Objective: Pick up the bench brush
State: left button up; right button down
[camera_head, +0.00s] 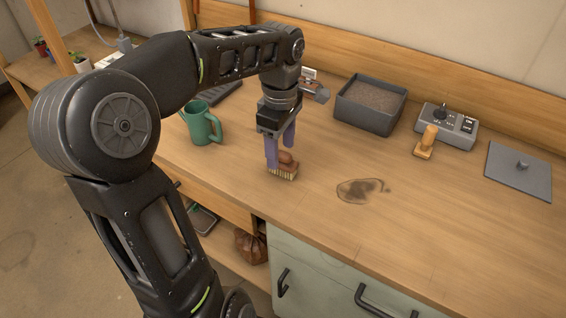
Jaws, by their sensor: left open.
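The bench brush (283,173) is a small brush with a rounded reddish-brown top and pale bristles. It rests on the wooden worktop near the front edge. My left gripper (280,158) points down at it from above, its two purple fingers apart. The fingertips are at the brush's top, one on its left and one behind it in the picture. Whether they touch it I cannot tell. The left finger hides part of the brush. My right gripper is not in view.
A green mug (203,124) stands left of the gripper. A dark stain (362,191) lies to the right. Behind are a grey bin (341,113) of granular material, a wooden-handled tool (427,142), a control box (456,127) and a grey lidded plate (518,178). The front right worktop is clear.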

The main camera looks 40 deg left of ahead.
aim_at(281, 162)
pick_arm(q)
jog(key=shift+w+a+f, duration=0.15)
jog(key=shift+f, duration=2.45)
grip_shut()
